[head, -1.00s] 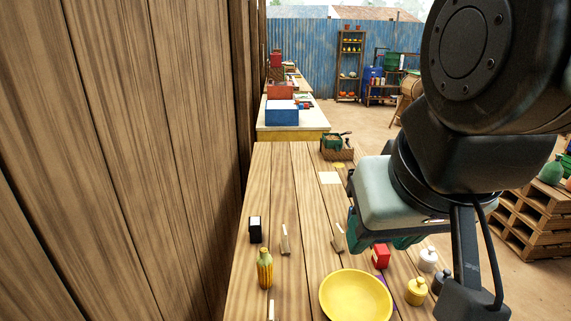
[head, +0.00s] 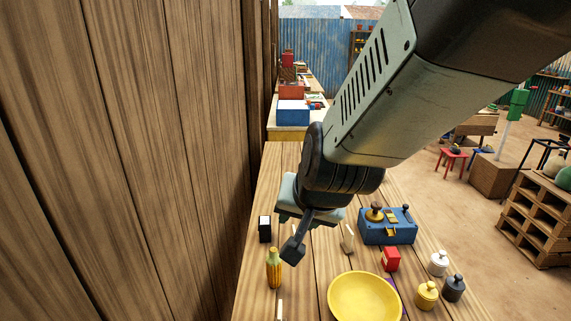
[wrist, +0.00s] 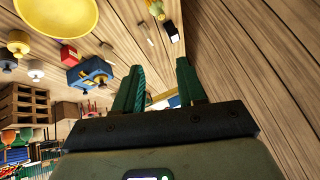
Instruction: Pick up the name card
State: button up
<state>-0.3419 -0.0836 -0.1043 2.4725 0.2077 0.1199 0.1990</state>
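Small pale upright pieces that look like cards stand on the plank table: one (head: 348,238) right of my wrist and one (head: 279,310) at the front edge of the head view. I cannot tell which is the name card, and no writing is legible. In the wrist view a pale piece (wrist: 141,28) lies beyond the fingertips, near the black box (wrist: 172,30). My gripper (wrist: 160,74) is open, its two green fingers apart with nothing held between them. A pale and yellow patch shows low behind the fingers.
A yellow bowl (head: 364,298), yellow-green bottle (head: 274,270), red box (head: 391,260), blue box with knobs (head: 388,228) and lidded pots (head: 427,295) stand on the table. The black-and-white box (head: 265,229) is near the wooden wall (head: 130,160) at left.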

jog(key=m, duration=0.1)
send_over(280, 302)
notch_tip(280, 302, down, 7)
notch_tip(280, 302, down, 10)
jog(key=w+a+t+h, duration=0.1)
jog(key=a+t+h, duration=0.1)
jog(key=s+f+t, duration=0.1)
jog(key=f, duration=0.2)
jog(key=s+d+f+n+t, duration=0.1)
jog(key=s+f+t, duration=0.1)
jog(key=f, duration=0.2)
jog(key=s+d+f+n+t, duration=0.1)
jog(key=s+f+t, duration=0.1)
jog(key=f, duration=0.1)
jog(key=shift+f, duration=0.25)
jog(key=shift+s+f+n+t, duration=0.15)
jog(key=shift+s+n+t, duration=0.25)
jog(key=shift+x, duration=2.45)
jog(key=shift+c, duration=0.3)
grip_shut()
